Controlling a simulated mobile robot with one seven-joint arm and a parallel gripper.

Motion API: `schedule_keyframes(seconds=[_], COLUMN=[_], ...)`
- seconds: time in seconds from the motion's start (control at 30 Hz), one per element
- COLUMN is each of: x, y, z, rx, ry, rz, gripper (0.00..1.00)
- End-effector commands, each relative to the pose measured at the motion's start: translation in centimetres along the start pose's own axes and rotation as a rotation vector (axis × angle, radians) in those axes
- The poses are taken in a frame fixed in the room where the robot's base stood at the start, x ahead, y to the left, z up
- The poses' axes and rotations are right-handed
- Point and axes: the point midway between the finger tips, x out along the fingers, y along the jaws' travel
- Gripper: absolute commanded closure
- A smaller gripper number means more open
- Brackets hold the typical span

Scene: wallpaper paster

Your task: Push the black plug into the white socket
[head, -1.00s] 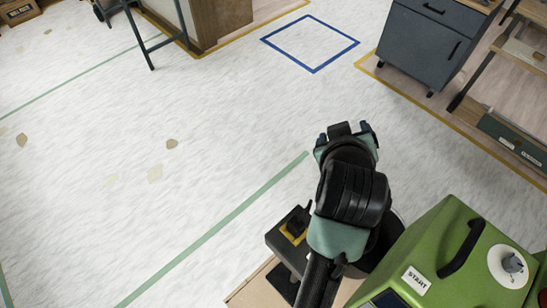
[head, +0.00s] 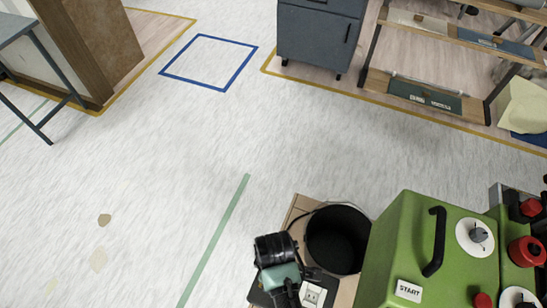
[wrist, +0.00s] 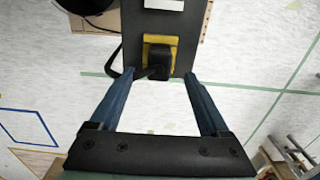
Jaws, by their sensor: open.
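The black plug (wrist: 158,62) sits on a yellow pad (wrist: 166,40) on a dark block (wrist: 136,42) in the wrist view, with a black cable at its left. My gripper (wrist: 161,78) is open, with its two blue fingers spread to the left and right of the plug's near end. The fingers look apart from the plug, and nothing is held. The white socket (head: 313,295) shows in the head view just right of my gripper (head: 283,284). A white piece, likely the socket, is cut off at the top of the wrist view (wrist: 164,4). In the head view my arm hides the plug.
A black bucket (head: 338,240) stands behind the socket. A green machine (head: 420,250) with a START label, handle and knobs fills the lower right. A grey cabinet (head: 318,40) and shelves (head: 425,95) stand farther back. The pale floor to the left is mostly clear.

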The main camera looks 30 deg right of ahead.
Motion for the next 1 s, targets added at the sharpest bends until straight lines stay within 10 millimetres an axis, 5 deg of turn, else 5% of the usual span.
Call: schedule_keyframes(seconds=[0.3,0.7,1.0], x=[4.6,5.3,5.3], y=[0.0,0.1,0.1], z=[0.0,0.0,0.0], rx=[0.000,0.000,0.000], ry=[0.000,0.001,0.001], rz=[0.000,0.002,0.002], gripper=[0.20,0.20,0.70])
